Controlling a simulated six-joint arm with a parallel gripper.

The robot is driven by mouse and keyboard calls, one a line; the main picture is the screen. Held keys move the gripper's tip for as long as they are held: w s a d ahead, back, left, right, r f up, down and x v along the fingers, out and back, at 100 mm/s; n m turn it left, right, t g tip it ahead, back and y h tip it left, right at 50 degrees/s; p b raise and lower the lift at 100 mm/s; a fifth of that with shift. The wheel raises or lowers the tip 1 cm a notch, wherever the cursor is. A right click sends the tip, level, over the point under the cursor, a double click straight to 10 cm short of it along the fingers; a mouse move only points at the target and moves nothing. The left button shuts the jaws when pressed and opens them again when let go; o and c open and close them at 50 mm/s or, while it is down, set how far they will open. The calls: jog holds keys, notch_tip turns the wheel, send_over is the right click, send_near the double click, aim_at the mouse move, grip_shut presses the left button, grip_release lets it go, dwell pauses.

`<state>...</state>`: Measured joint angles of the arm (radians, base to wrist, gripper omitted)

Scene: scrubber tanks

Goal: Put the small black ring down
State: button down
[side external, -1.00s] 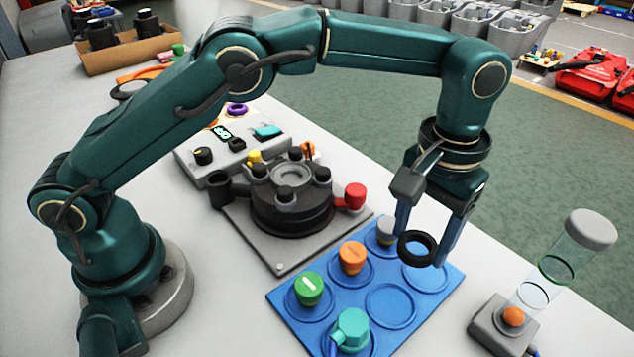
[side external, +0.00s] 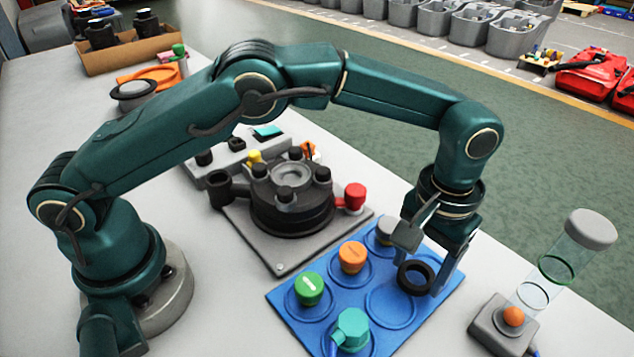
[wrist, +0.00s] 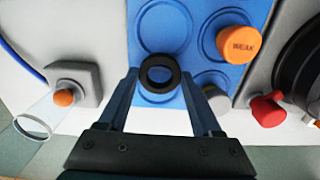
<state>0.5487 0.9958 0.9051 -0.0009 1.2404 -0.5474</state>
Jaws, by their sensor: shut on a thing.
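The small black ring (side external: 407,284) is gripped between the two fingers of my gripper (side external: 420,273). It is tilted in the side view, at the right part of the blue tray (side external: 376,334), over or at a round recess near the tray's right edge. Whether it touches the tray, I cannot tell. In the wrist view the ring (wrist: 174,75) sits between the fingertips of my gripper (wrist: 158,76), with the blue tray (wrist: 192,8) behind it. The recess beneath is mostly hidden by the ring and fingers.
The tray also holds a green cap (side external: 309,287), an orange cap (side external: 352,256), a teal cap (side external: 351,328) and a grey cap (side external: 386,231) close to my gripper. One middle recess (side external: 390,306) is empty. A clear tube (side external: 556,267) stands right; a black valve body (side external: 290,205) stands left.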

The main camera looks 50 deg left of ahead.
jog(key=shift+f, duration=0.25)
jog(key=shift+c, duration=0.3)
grip_release()
jog(key=s+a+r+t, duration=0.1)
jog(key=s+a+r, duration=0.1)
jog(key=a+r, duration=0.55)
jog(key=s+a+r+t, duration=0.2)
jog(key=a+r, duration=0.2)
jog(key=r, duration=0.7)
jog(key=s+a+f+t, duration=0.2)
jog(key=s+a+f, duration=0.2)
jog(key=s+a, duration=0.4)
jog(key=s, duration=0.3)
jog(key=shift+s+a+f+t, duration=0.25)
jog(key=shift+s+f+t, duration=0.05)
jog(key=shift+s+f, duration=0.05)
